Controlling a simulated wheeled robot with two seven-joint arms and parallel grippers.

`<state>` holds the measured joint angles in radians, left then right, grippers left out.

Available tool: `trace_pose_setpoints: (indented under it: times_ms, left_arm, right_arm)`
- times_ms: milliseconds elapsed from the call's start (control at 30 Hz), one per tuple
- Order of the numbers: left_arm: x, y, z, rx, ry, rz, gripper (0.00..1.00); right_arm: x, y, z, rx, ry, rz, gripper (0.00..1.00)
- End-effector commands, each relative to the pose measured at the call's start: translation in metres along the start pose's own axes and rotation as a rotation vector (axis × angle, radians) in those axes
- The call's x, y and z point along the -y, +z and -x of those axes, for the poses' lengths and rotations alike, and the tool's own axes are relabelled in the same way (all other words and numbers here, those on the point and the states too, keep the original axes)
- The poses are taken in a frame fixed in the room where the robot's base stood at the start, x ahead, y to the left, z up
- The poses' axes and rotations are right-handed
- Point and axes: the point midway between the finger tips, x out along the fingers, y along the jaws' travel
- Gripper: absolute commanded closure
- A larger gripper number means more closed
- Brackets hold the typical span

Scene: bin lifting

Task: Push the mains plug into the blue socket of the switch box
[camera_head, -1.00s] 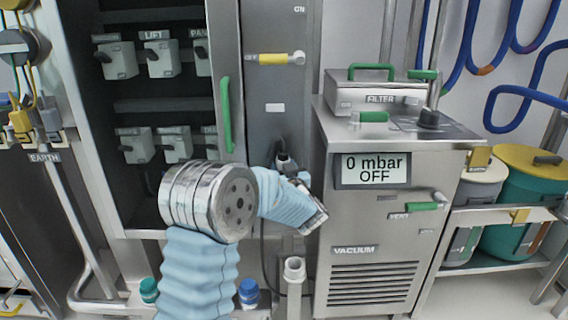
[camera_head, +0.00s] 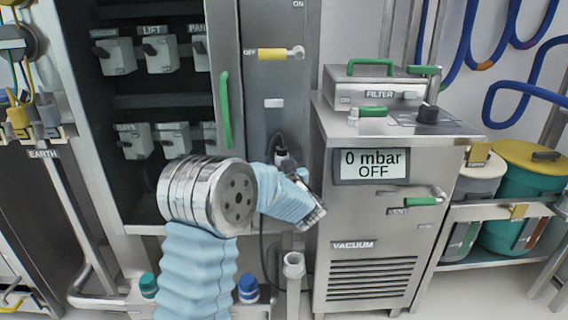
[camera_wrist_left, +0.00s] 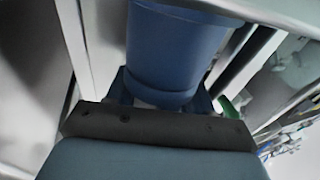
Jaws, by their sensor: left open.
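The switch box (camera_head: 276,82) is the grey panel with a yellow OFF handle, left of the vacuum unit. A small dark fitting (camera_head: 280,146) shows low on its front; I cannot tell whether it is the blue socket or the plug. My left gripper (camera_head: 286,163) is just in front of it, largely hidden by my wrist. My right gripper is not in view.
The vacuum unit (camera_head: 372,225) stands close to the right of my wrist. An open cabinet of switches (camera_head: 158,54) with a green handle (camera_head: 225,110) is to the left. A pale upright post (camera_head: 293,266) and a blue-capped bottle (camera_head: 248,288) are below.

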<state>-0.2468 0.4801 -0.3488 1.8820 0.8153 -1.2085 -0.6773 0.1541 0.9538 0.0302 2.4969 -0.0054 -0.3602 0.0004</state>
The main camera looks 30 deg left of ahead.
Motion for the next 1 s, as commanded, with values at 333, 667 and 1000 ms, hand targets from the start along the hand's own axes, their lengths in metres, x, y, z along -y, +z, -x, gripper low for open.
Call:
trace_pose_setpoints:
  times_ms: [333, 667, 1000]
  left_arm:
    - [-0.001, 0.032, 0.049, 0.082, 0.03, -0.035, 0.25]
    - [-0.003, 0.002, 0.129, 0.01, 0.021, -0.009, 0.25]
    - [-0.002, -0.013, 0.154, -0.02, 0.01, 0.004, 0.25]
  right_arm:
    - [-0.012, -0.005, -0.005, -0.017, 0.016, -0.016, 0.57]
    - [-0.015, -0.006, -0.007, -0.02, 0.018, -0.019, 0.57]
    - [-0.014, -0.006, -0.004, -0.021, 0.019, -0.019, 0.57]
